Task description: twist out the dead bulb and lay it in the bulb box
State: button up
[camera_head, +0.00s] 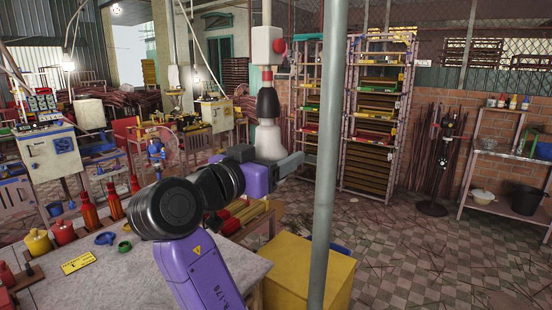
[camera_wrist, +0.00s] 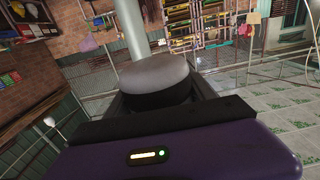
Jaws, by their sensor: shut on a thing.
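The bulb (camera_head: 270,143) is pale grey-white, with its narrow neck up against the black lamp holder (camera_head: 267,103). Above the holder is a white box (camera_head: 266,45) with a red knob. My gripper (camera_head: 272,160) is shut on the wide lower part of the bulb, with a finger on either side. In the wrist view the bulb's rounded grey face (camera_wrist: 153,72) shows between the dark fingers. I cannot tell whether the neck is still threaded in the holder.
A grey post (camera_head: 325,150) stands just right of my gripper. A yellow box-shaped block (camera_head: 295,272) is below it. A worktable (camera_head: 130,275) at lower left carries red bottles (camera_head: 90,210) and a yellow sign (camera_head: 78,263). Racks (camera_head: 378,120) stand behind; the tiled floor at right is mostly open.

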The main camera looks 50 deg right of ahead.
jog(key=shift+s+m+g, duration=0.1)
jog(key=shift+m+g, duration=0.3)
jog(key=shift+g, duration=0.3)
jog(key=o, duration=1.3)
jog(key=shift+a, duration=0.1)
jog(key=shift+a+b, duration=1.25)
jog(key=shift+a, duration=2.6)
